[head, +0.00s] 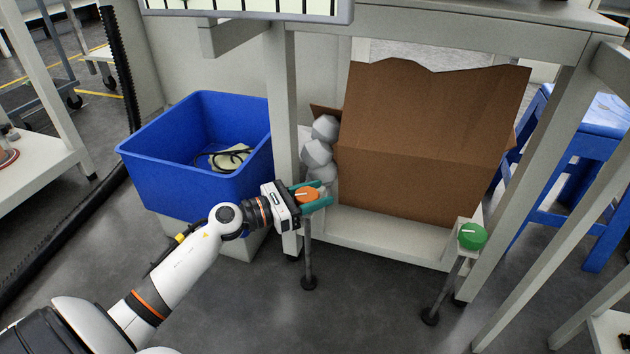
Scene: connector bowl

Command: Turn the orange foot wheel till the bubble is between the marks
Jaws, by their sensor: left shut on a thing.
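The orange foot wheel (306,195) sits on top of a thin grey post with a dark round foot, beside the table's left front leg. A pale mark line shows on its top. My left gripper (320,194) has its teal fingers around the wheel and is shut on it. A green foot wheel (472,236) sits on a similar post at the right. At the top edge, a pale level vial (240,8) with dark marks is partly cut off by the frame. I cannot make out its bubble. My right gripper is not in view.
A blue bin (190,185) with a dark cable inside stands left of the table leg (284,110). A brown cardboard box (420,150) and grey lumps (318,152) rest on the lower shelf. A blue stool (555,190) stands at the right. The floor in front is clear.

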